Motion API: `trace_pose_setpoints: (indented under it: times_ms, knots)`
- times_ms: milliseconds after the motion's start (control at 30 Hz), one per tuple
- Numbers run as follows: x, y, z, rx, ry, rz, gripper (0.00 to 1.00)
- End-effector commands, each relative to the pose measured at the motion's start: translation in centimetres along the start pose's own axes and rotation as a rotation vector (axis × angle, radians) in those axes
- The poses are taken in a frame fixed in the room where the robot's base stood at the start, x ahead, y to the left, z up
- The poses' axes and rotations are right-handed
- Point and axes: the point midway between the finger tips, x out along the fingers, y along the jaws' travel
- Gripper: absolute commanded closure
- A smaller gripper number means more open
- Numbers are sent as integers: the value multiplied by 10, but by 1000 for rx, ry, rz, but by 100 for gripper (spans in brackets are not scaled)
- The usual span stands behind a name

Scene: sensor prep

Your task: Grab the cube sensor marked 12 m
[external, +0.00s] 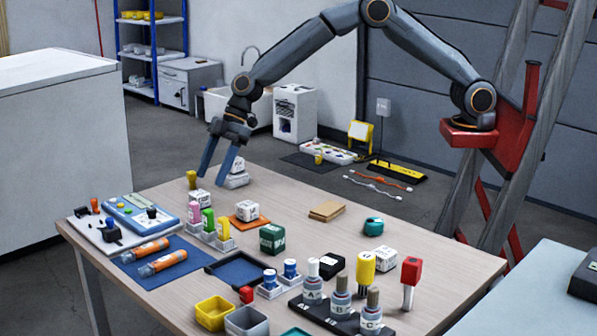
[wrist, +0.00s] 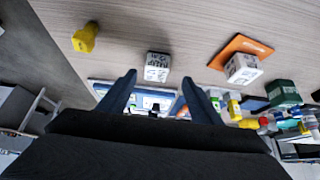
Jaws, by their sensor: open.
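Several cube sensors stand on the wooden table, and their printed marks are too small to read, so I cannot tell which is marked 12 m. A white cube (external: 200,198) stands near the far left; in the wrist view the white cube (wrist: 157,66) lies just beyond and between my fingertips. Another white cube (external: 247,211) sits on an orange pad (external: 237,220). A green cube (external: 272,238), a black cube (external: 332,265) and a white cube (external: 386,259) stand further right. Two pale blocks (external: 237,174) are stacked behind my gripper. My gripper (external: 212,180) is open and empty, pointing down above the table.
A small yellow piece (external: 191,179) stands near my gripper. Colored bottles (external: 208,221) stand in a white rack. A blue tray (external: 238,270), yellow bin (external: 213,312) and black-based bottle rack (external: 340,310) crowd the front. The table's back right is mostly clear.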

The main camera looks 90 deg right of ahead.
Motion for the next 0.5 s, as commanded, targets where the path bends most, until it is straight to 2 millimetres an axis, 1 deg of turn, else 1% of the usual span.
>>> trace_pose_setpoints:
  times_ms: [200, 367, 500]
  knots:
    - [20, 0, -2, -5, 1, -2, 41]
    - [32, 1, -3, -5, 1, -1, 41]
    - [47, 4, -6, -4, 1, -1, 41]
